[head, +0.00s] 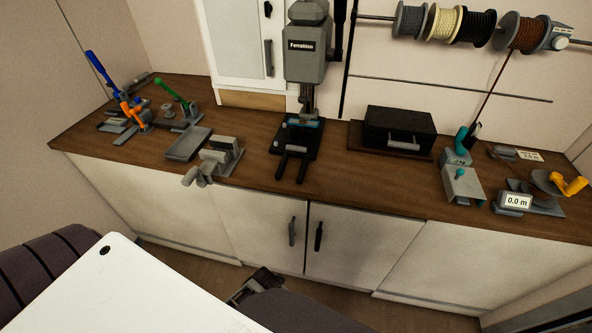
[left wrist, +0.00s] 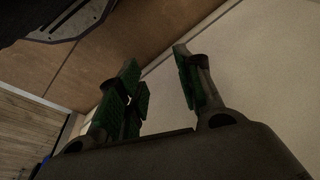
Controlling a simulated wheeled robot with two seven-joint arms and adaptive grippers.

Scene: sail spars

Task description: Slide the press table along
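The press (head: 305,60) stands at the back middle of the bench, a grey head on a column. Its dark table (head: 296,138), with a blue part on it, is low on the column, above a black base with two prongs toward the front. My left gripper shows in the left wrist view (left wrist: 158,90), with green pads held apart and nothing between them. A small dark gripper-like shape (head: 253,287) shows low in front of the cabinets, well below the press; I cannot tell which arm it ends or whether it is open.
The wooden bench top (head: 345,180) is clear in front of the black case (head: 398,130). A grey vise-like block (head: 220,158) and tray (head: 187,143) lie left of the press. Tools with orange and green handles stand further left. Spools hang at the upper right.

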